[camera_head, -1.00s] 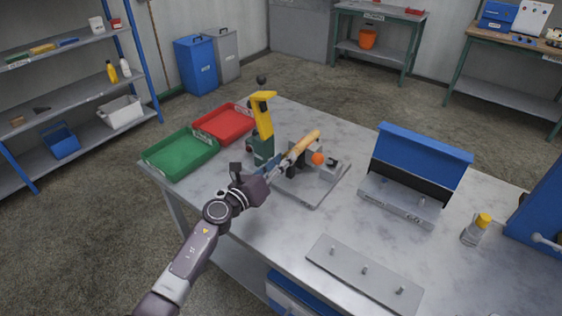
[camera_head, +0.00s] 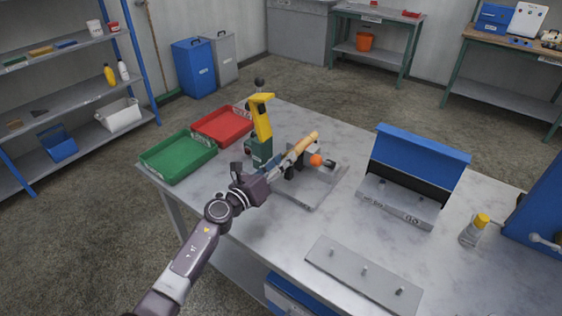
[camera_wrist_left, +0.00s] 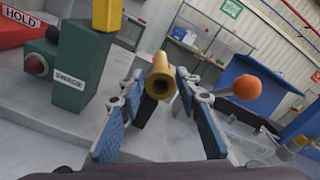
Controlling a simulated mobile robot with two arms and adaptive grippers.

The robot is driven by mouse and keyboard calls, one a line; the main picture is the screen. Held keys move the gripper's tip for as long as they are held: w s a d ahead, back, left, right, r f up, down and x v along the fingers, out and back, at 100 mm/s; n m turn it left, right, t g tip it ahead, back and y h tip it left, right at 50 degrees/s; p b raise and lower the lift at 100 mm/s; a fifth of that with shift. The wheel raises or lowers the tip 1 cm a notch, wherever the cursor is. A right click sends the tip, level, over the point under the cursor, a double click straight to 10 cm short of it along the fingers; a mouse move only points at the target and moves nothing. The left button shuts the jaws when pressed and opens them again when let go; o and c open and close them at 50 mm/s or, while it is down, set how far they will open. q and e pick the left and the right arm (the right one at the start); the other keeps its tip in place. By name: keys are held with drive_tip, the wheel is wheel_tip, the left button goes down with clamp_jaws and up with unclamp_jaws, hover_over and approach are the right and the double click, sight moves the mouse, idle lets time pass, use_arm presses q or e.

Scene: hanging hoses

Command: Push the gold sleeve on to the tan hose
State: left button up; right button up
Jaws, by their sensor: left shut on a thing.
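My left gripper (camera_head: 287,163) reaches over the bench to a grey fixture (camera_head: 318,193) and is shut on the gold sleeve. In the left wrist view, the gold sleeve (camera_wrist_left: 161,83) lies between the blue-padded fingers (camera_wrist_left: 160,95), its round dark opening facing the camera. A tan-gold length (camera_head: 306,144) runs on from the fingertips, tilted up and away in the head view. I take it for the tan hose in line with the sleeve; where one ends and the other begins is not clear. My right gripper is not in view.
An orange ball knob (camera_head: 316,160) sits close right of the fingers. A green press (camera_head: 260,150) with a yellow top stands close left. Green (camera_head: 178,172) and red (camera_head: 222,140) trays lie farther left. A blue-lidded box (camera_head: 395,204) and a pegged plate (camera_head: 345,268) stand right.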

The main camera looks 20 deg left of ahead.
use_arm(q)
drive_tip(key=shift+r, duration=0.1)
drive_tip(key=o, duration=1)
drive_tip(key=shift+w+d, duration=0.1)
drive_tip(key=shift+w, duration=0.15)
drive_tip(key=shift+s, duration=0.1)
drive_tip(key=v, duration=1.2)
